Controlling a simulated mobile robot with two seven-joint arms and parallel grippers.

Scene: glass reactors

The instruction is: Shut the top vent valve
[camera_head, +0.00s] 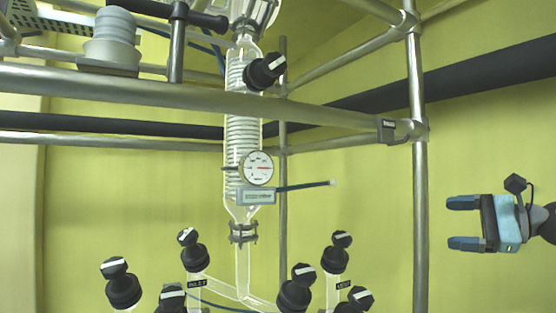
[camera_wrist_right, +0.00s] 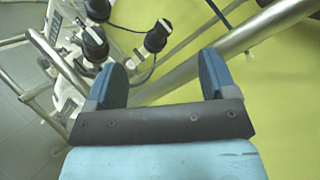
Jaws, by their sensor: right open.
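A black valve knob (camera_head: 265,71) with a white mark sits high on the glass coil condenser (camera_head: 243,130), on its right side, in the head view. It is the topmost knob in sight. My right gripper (camera_head: 462,223) is open and empty at the far right, its fingers pointing left. It is well apart from this knob and lower in the picture. In the right wrist view the open gripper (camera_wrist_right: 163,78) has nothing between its blue fingers. Black knobs (camera_wrist_right: 157,36) show beyond them; I cannot tell which valves these are. My left gripper is not in view.
Several black valves (camera_head: 193,250) stand on the glassware below. One label reads INLET; a small label (camera_head: 345,284) at right seems to read VENT. A dial gauge (camera_head: 257,168) is on the condenser. A metal post (camera_head: 418,180) and rail (camera_head: 330,113) stand between gripper and condenser in the picture.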

